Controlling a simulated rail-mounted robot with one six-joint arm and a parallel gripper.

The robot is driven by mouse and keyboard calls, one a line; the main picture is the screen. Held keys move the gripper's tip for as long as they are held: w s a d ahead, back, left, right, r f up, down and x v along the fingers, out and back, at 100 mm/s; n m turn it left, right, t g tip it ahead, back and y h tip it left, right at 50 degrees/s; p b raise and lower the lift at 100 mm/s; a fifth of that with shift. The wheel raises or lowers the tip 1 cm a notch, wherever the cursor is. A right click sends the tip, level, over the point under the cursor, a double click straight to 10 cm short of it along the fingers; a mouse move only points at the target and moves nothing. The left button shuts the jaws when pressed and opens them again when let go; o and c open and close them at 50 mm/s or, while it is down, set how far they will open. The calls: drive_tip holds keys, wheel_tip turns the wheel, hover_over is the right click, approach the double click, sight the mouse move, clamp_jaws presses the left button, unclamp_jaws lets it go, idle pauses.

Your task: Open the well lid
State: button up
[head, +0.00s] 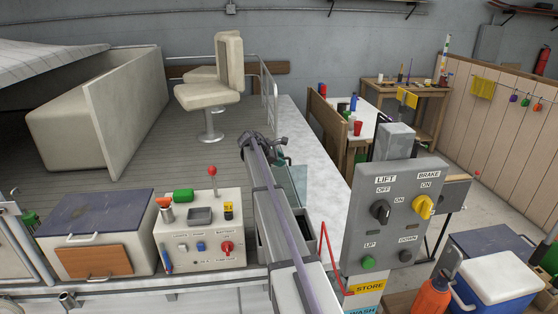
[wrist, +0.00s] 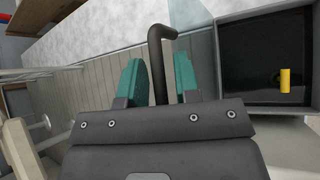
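The well (wrist: 262,98) is at the right of the wrist view, a light-rimmed box with a dark inside that shows uncovered. A yellow cylinder (wrist: 285,80) is in it. A grey-green panel (wrist: 200,58), seemingly the raised lid, stands at its left edge; the head view shows it as a tilted, glassy panel (head: 293,182). A dark bent handle (wrist: 158,48) reaches between the teal fingers of my gripper (wrist: 160,82). The fingers are apart, with gaps beside the handle. In the head view my gripper (head: 264,143) is small and partly hidden by my arm.
A white counter (head: 315,140) runs behind the well. A control box (head: 203,240) and a cooler (head: 100,235) stand on the left. A grey lift panel (head: 388,215) stands close on the right. A boat seat (head: 212,92) is on the deck behind.

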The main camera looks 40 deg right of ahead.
drive_tip(key=p+v, duration=0.7)
drive_tip(key=v, duration=0.3)
drive_tip(key=shift+a+r, duration=0.3)
drive_tip(key=s+a+f+m+y+b, duration=0.3)
drive_tip(key=s+a+f, duration=0.2)
drive_tip(key=s+a, duration=0.7)
drive_tip(key=s+a+f+m+y+b, duration=0.3)
drive_tip(key=s+a+f+m, duration=0.1)
drive_tip(key=s+a, duration=0.8)
drive_tip(key=s+a+f+m+y+b, duration=0.3)
drive_tip(key=s+a+f, duration=0.3)
drive_tip(key=s+a, duration=0.6)
drive_tip(key=s+m, duration=0.1)
drive_tip(key=s, duration=0.2)
drive_tip(key=shift+t+y, duration=0.4)
